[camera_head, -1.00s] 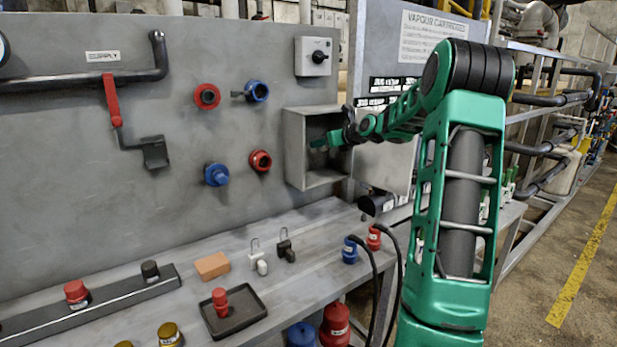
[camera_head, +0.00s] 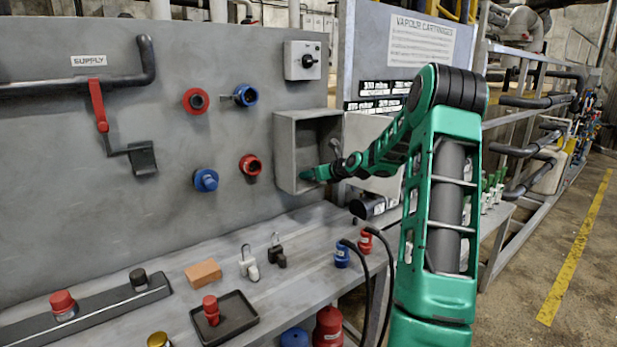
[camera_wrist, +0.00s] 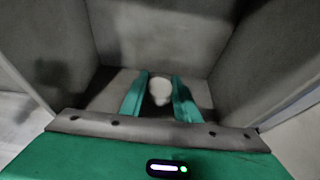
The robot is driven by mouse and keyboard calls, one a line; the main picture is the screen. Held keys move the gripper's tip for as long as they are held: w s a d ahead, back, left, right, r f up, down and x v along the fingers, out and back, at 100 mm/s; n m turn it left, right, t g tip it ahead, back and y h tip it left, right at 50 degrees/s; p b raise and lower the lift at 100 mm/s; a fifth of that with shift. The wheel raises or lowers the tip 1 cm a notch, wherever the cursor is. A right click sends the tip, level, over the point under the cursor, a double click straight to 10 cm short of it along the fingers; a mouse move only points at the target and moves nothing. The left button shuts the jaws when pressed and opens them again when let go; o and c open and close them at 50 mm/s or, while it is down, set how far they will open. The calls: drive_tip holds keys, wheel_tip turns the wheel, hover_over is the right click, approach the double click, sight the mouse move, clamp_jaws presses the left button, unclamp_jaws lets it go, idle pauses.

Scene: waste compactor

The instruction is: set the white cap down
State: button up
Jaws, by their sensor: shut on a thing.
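The white cap (camera_wrist: 160,91) shows in the wrist view as a small pale round thing between the two green fingers of my gripper (camera_wrist: 160,88). The fingers are shut on it. My gripper (camera_head: 308,174) is inside the open grey box (camera_head: 284,150) on the wall panel, low down near its floor. In the wrist view the box walls (camera_wrist: 100,30) rise on both sides and behind the cap. In the head view the cap cannot be made out. I cannot tell whether the cap touches the box floor.
Below the box runs a grey bench with an orange block (camera_head: 203,273), two padlocks (camera_head: 249,263) and a black tray (camera_head: 240,326) holding a red piece. Red and blue fittings (camera_head: 205,180) stick out of the panel left of the box. A grey switch box (camera_head: 305,60) is above.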

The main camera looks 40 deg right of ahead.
drive_tip(key=o, duration=1)
drive_tip(key=v, duration=1.2)
drive_tip(key=s+a+f+n+g, duration=0.3)
drive_tip(key=s+a+n, duration=0.3)
drive_tip(key=a+n, duration=0.1)
drive_tip(key=s+a+f+n+g, duration=0.3)
drive_tip(key=s+a+n+g, duration=0.1)
drive_tip(key=s+a+n, duration=0.25)
drive_tip(key=s+a+f+n+g, duration=0.1)
drive_tip(key=s+a+n+g, duration=0.1)
drive_tip(key=s+n, duration=0.3)
drive_tip(key=s+a+n+g, duration=0.2)
drive_tip(key=s+a+n, duration=0.3)
drive_tip(key=s, duration=0.8)
drive_tip(key=s+a+f+n+g, duration=0.1)
drive_tip(key=s+a+n, duration=0.3)
drive_tip(key=s, duration=0.6)
drive_tip(key=shift+f+n+g, duration=0.3)
drive_tip(key=shift+n+g, duration=0.6)
drive_tip(key=shift+n, duration=0.15)
